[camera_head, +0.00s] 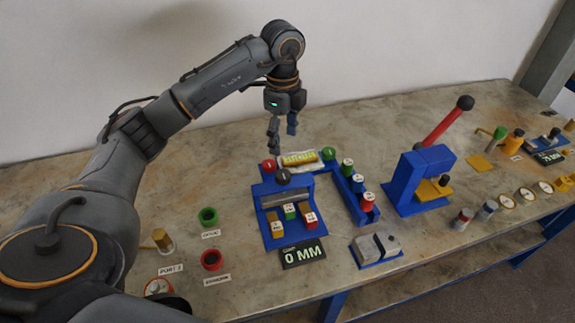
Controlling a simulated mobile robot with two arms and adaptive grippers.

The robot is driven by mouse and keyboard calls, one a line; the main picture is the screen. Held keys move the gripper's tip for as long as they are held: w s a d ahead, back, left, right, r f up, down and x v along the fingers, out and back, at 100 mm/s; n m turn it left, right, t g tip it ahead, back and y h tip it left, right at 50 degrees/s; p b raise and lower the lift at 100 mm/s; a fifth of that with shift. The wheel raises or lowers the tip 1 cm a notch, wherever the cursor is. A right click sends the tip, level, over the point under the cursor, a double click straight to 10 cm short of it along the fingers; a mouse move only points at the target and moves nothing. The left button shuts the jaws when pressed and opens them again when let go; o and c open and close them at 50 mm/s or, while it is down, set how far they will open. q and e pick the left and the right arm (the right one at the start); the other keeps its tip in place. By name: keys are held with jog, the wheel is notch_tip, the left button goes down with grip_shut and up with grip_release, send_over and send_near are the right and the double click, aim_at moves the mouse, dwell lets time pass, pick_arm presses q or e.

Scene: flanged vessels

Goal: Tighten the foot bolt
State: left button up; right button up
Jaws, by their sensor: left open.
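My left gripper (282,142) comes in from the left and hangs pointing down above the back of the blue fixture (262,236). Its two fingers are apart with nothing between them. The fixture carries a grey bar, a dark ball knob (283,176), a red ball (268,166) and several small coloured labelled blocks. A sign reading "0 MM" (303,253) stands at its front. I cannot tell which part is the foot bolt. My right gripper is not in view.
A blue rack (352,205) with several capped cylinders stands right of the fixture. A blue press (418,178) with a red lever (446,126) is further right. A green cup (208,217) and a red cup (212,260) stand left. A grey block (376,246) sits in front.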

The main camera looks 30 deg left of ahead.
pick_arm(q)
jog(key=p, duration=0.1)
send_over(283, 174)
jog(key=f, duration=0.5)
jog(key=shift+s+f, duration=0.15)
jog(key=shift+s, duration=0.1)
jog(key=f, duration=0.4)
jog(key=shift+w+f+p, duration=0.3)
jog(key=shift+p, duration=0.1)
jog(key=shift+f, duration=0.4)
jog(key=shift+s+f, duration=0.1)
jog(key=shift+f, duration=0.4)
jog(key=c, duration=1.2)
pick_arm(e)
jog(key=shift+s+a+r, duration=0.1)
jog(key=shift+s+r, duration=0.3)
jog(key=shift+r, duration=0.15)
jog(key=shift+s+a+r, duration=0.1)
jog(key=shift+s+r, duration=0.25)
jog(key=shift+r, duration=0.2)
